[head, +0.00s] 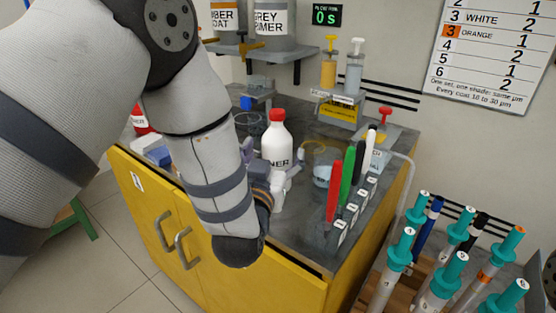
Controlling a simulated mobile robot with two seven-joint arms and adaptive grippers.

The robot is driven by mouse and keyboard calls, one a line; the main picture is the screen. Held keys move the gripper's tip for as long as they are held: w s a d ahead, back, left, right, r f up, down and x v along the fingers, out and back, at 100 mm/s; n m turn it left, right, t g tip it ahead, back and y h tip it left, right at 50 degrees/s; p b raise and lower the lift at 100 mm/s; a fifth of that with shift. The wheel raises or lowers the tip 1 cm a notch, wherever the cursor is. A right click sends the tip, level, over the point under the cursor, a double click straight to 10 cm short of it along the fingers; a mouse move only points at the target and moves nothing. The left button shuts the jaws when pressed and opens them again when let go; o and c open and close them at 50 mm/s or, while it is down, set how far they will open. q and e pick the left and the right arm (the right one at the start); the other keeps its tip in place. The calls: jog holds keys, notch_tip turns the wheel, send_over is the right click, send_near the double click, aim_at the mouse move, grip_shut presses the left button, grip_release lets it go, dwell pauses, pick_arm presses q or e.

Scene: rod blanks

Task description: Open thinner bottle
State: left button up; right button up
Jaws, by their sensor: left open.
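The thinner bottle (277,140) is white with a red cap (277,116) and a label ending in "NER". It stands upright on the dark bench top in the head view, and the cap is on it. My left gripper (280,172) is open at the near side of the bottle, low on its body. My own forearm and wrist partly hide the gripper, and I cannot tell whether the fingers touch the bottle.
Several coloured pens (333,194) stand in a row right of the bottle. A rack of teal-capped rods (398,248) is at lower right. A red-marked container (140,121) sits behind my arm. A wall shelf (262,47) holds cans. The yellow cabinet (180,225) carries the bench top.

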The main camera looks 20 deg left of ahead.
aim_at(277, 111)
pick_arm(q)
jog(key=w, duration=0.3)
jog(key=shift+w+a+f, duration=0.1)
jog(key=shift+a, duration=0.1)
jog(key=shift+w, duration=0.45)
jog(key=c, duration=1.6)
notch_tip(277, 111, up, 10)
jog(key=shift+r+p, duration=0.15)
jog(key=shift+p, duration=0.5)
pick_arm(e)
jog(key=shift+w+r+t, duration=0.3)
jog(key=shift+w+r, duration=0.45)
